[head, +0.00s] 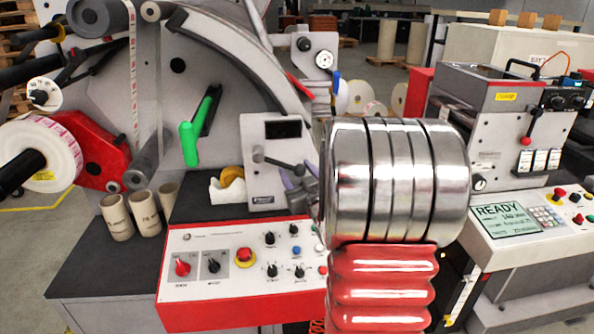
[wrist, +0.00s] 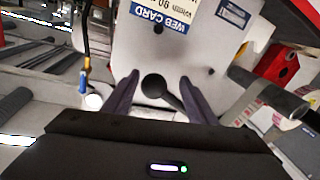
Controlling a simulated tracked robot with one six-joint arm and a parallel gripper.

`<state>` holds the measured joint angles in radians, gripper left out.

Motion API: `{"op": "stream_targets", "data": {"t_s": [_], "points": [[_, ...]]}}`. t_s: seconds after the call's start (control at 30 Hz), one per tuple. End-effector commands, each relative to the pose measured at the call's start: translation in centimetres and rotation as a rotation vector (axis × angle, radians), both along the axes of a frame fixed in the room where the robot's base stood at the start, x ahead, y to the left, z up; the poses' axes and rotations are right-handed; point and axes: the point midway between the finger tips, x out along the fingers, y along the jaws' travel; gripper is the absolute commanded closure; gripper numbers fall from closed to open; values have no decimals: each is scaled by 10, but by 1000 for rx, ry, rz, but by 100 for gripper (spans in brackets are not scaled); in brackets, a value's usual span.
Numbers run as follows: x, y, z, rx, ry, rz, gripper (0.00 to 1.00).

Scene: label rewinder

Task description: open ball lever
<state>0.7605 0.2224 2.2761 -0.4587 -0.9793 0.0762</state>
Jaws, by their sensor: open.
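The ball lever (head: 258,156) shows in the head view as a dark lever in front of a light grey plate, just above the red and white control panel. In the wrist view its round dark ball (wrist: 153,87) lies between the fingertips, with a dark stem running down and to the right. My gripper (head: 297,184) is beside the lever in the head view, partly hidden by my own arm. In the wrist view my gripper (wrist: 159,77) is open, one finger on each side of the ball. I cannot tell whether either finger touches it.
The control panel (head: 245,272) with knobs and a red stop button sits below. A green handle (head: 190,143) stands to the left. Cardboard cores (head: 118,217) and a tape dispenser (head: 230,186) are on the dark tabletop. A white label plate (wrist: 190,35) backs the ball.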

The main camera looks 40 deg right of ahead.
Motion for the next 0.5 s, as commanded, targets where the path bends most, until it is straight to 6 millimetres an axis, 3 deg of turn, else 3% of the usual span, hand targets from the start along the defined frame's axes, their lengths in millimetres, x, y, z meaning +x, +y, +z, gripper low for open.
{"op": "stream_targets", "data": {"t_s": [0.23,0.5], "points": [[-5,-6,0,0,0,-13,49],[-7,-8,0,0,0,-18,68]]}}
